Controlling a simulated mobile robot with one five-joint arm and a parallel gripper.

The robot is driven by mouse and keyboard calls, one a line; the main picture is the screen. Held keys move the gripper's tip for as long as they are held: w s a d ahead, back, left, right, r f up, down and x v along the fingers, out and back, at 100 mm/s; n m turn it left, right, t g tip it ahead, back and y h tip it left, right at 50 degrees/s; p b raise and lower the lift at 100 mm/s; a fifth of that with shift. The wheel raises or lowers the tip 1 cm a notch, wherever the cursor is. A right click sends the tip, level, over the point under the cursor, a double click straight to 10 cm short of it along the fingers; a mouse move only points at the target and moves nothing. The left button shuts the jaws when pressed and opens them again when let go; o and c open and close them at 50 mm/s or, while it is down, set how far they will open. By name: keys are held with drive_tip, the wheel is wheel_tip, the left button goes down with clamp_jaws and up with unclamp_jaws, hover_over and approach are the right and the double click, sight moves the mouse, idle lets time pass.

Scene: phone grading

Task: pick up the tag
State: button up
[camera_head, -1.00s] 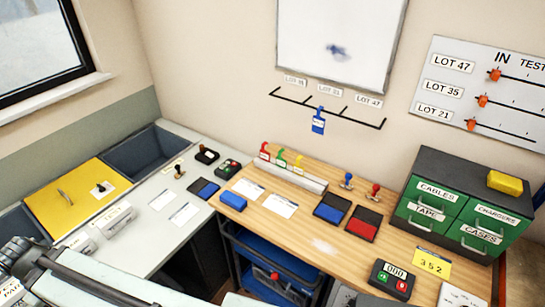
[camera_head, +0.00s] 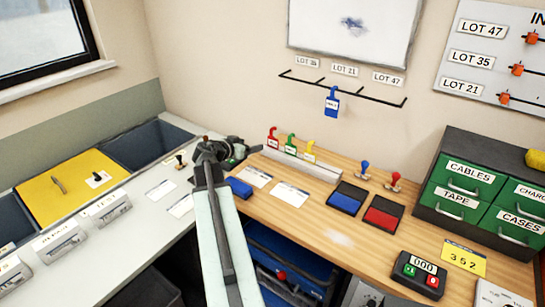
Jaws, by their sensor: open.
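A blue tag (camera_head: 332,102) with a white label hangs from the black wall rail (camera_head: 345,90) below the whiteboard. A red tag (camera_head: 272,138), a green tag (camera_head: 290,144) and a yellow tag (camera_head: 310,152) stand in a row at the pale rack (camera_head: 302,166) at the back of the wooden bench. My gripper (camera_head: 212,148) is at the end of my extended arm, left of the rack and apart from all the tags. It looks empty, but its fingers are small and dark, and hide part of the bench behind.
A blue block (camera_head: 239,187) and white cards (camera_head: 290,194) lie near my arm. Green drawers (camera_head: 470,172) stand at right.

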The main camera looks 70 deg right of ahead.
sight(271, 139)
drive_tip(key=shift+m+g+h, duration=0.4)
drive_tip(key=shift+m+g, duration=0.1)
drive_tip(key=shift+m, duration=0.1)
drive_tip(key=s+d, duration=0.2)
drive_tip(key=s, duration=0.1)
drive_tip(key=s+d, duration=0.1)
drive_tip(key=shift+s+d+r, duration=0.35)
drive_tip(key=shift+d+r, duration=0.05)
drive_tip(key=b+x, duration=0.1)
drive_tip(key=x, duration=0.2)
drive_tip(key=f+b+x, duration=0.1)
drive_tip(key=b+x, duration=0.1)
drive_tip(key=x, duration=0.2)
drive_tip(key=shift+w, duration=0.1)
drive_tip(key=shift+d, duration=0.25)
drive_tip(key=shift+a, duration=0.1)
drive_tip(key=c, duration=1.4)
